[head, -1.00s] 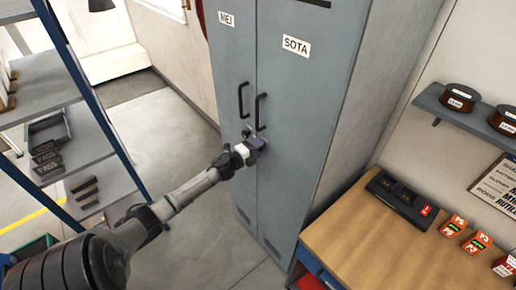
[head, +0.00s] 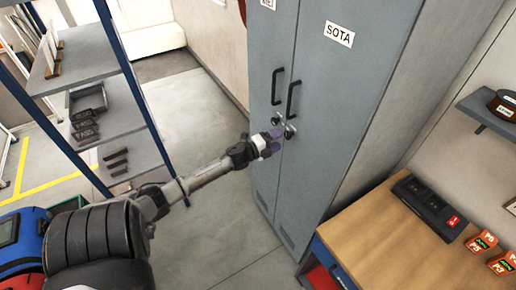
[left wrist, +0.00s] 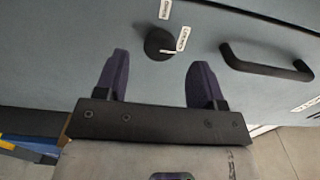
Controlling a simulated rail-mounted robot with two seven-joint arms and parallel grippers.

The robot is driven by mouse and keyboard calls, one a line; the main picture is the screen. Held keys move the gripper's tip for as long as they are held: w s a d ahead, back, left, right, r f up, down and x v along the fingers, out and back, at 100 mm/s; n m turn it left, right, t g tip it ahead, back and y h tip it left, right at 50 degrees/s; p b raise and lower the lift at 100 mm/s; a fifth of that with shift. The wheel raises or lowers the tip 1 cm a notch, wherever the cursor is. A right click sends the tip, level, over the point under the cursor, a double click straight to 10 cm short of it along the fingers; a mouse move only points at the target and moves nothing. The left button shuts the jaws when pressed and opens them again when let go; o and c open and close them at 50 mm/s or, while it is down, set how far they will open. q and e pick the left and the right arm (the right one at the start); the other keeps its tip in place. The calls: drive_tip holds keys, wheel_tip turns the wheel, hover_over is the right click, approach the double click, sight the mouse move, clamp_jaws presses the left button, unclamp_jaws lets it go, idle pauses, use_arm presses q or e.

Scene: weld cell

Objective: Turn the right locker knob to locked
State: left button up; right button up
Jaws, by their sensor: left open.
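The grey locker (head: 335,100) has two doors, the right one labelled SOTA. The left knob (head: 276,121) and the right knob (head: 290,132) sit below the black handles. My left gripper (head: 272,139) is just in front of the doors, below and left of the right knob. In the left wrist view my left gripper (left wrist: 158,82) is open and empty. A dark round knob (left wrist: 159,42) shows beyond and between its fingertips, apart from both. A white mark lies at its edge, with small labels beside it. Its exact setting is unclear. My right gripper is out of view.
A black handle (left wrist: 265,62) is to the right of the knob in the left wrist view. A wooden bench (head: 370,240) stands right of the locker, with a dark device (head: 428,207) on it. A shelf rack (head: 90,110) stands at left. The floor between is clear.

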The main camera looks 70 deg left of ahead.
use_arm(q)
drive_tip(key=s+d, duration=0.1)
drive_tip(key=s, duration=0.8)
drive_tip(key=shift+d, duration=0.15)
idle(0.4)
drive_tip(key=s+a+f+n+g+y, duration=0.25)
drive_tip(key=a+n+g+y, duration=0.4)
drive_tip(key=n, duration=0.35)
drive_tip(key=s+d+f+n+g+h, duration=0.25)
drive_tip(key=s+d, duration=0.25)
drive_tip(key=d, duration=0.9)
drive_tip(key=s+d+f+n+g+h, duration=0.1)
drive_tip(key=s+d+g+h, duration=0.25)
drive_tip(key=d, duration=1.15)
drive_tip(key=s+d+f+n+g+h, duration=0.1)
drive_tip(key=s+d+f+g+h, duration=0.15)
drive_tip(key=s+d, duration=0.75)
drive_tip(key=w+d+r+p, duration=0.2)
drive_tip(key=r+p, duration=0.6)
drive_tip(key=w+d+r+p, duration=0.2)
drive_tip(key=r+p, duration=0.6)
drive_tip(key=r, duration=0.1)
drive_tip(key=shift+r+t+h+p, duration=0.15)
drive_tip(key=shift+t+h+p, duration=0.15)
drive_tip(key=shift+t+h, duration=0.1)
